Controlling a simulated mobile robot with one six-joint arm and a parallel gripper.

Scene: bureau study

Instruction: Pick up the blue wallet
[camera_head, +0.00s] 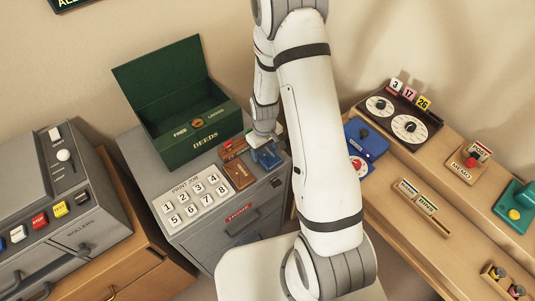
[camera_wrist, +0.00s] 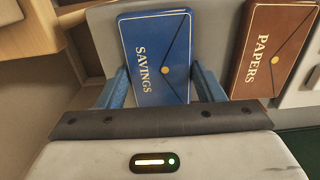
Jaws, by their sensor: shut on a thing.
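The blue wallet (camera_head: 268,157) is at the right front of the grey cabinet top, below my gripper (camera_head: 262,146). In the wrist view, the blue wallet (camera_wrist: 158,60) shows gold "SAVINGS" lettering, a flap line and a gold button. My gripper (camera_wrist: 160,90) has its two blue fingers on either side of the wallet, shut on it. I cannot tell whether the wallet is clear of the cabinet top. My gripper and arm hide part of it in the head view.
A brown wallet (camera_head: 238,174) marked "PAPERS" (camera_wrist: 270,50) lies close beside it. An open green deeds box (camera_head: 190,125) stands behind, and a numbered print-job panel (camera_head: 190,200) is at the front left. A wooden desk (camera_head: 440,190) with devices is on the right.

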